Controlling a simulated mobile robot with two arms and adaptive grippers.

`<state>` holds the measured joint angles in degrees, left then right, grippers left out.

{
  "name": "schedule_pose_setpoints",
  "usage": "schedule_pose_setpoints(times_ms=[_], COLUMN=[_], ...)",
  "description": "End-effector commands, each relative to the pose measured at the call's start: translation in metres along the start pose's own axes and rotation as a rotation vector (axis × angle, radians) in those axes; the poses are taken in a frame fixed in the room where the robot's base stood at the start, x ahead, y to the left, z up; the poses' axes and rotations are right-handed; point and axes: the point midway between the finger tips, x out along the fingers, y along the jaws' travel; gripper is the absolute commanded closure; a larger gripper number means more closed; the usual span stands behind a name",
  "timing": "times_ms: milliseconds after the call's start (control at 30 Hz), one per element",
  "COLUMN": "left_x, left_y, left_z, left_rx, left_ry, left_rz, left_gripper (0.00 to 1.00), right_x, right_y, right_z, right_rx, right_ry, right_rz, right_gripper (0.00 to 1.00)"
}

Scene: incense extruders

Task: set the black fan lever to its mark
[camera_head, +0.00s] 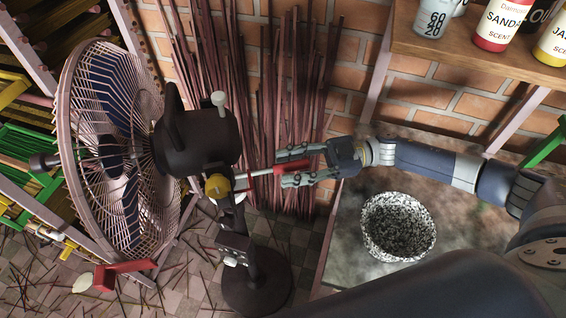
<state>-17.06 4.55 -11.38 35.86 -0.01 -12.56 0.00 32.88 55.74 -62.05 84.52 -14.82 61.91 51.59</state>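The pedestal fan stands at the left, with a round wire cage (118,150), a black motor housing (200,140) and a dark stand. A pale knob (218,101) sticks up from the housing. Below the housing is a yellow round joint (217,186). A thin pale lever (256,173) with a red grip runs right from beside this joint. My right gripper (290,167) comes in from the right, with one finger above and one below the red grip. I cannot tell whether both fingers press on it. No mark can be made out. My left gripper is not in view.
Bundles of incense sticks (262,90) lean on the brick wall behind. A speckled bowl (398,227) sits on a grey surface below my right arm. A wooden shelf (470,62) with jars is at upper right. Sticks litter the floor, near a red block (124,272).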

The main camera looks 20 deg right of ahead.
Motion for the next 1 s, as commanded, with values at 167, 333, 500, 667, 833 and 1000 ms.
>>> schedule_pose_setpoints(times_ms=[167,333,500,667,833,1000], left_x=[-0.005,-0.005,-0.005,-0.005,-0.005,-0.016], left_y=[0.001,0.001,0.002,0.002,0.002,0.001], left_z=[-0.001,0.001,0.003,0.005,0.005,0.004], left_rx=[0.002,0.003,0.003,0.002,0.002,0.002], left_ry=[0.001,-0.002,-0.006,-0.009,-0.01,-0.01], left_rz=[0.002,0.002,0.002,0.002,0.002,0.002], left_gripper=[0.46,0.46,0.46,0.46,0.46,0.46], right_x=[0.016,0.02,0.02,0.02,0.019,0.02], right_y=[0.0,0.0,0.0,0.0,0.0,-0.005], right_z=[-0.001,0.001,0.001,0.0,0.0,-0.004], right_rx=[0.001,0.0,0.0,0.0,0.0,0.004], right_ry=[0.0,-0.002,-0.002,-0.002,-0.002,-0.004], right_rz=[0.0,0.001,0.001,0.001,0.001,0.032], right_gripper=[0.6,0.6,0.6,0.97,1.0,1.0])
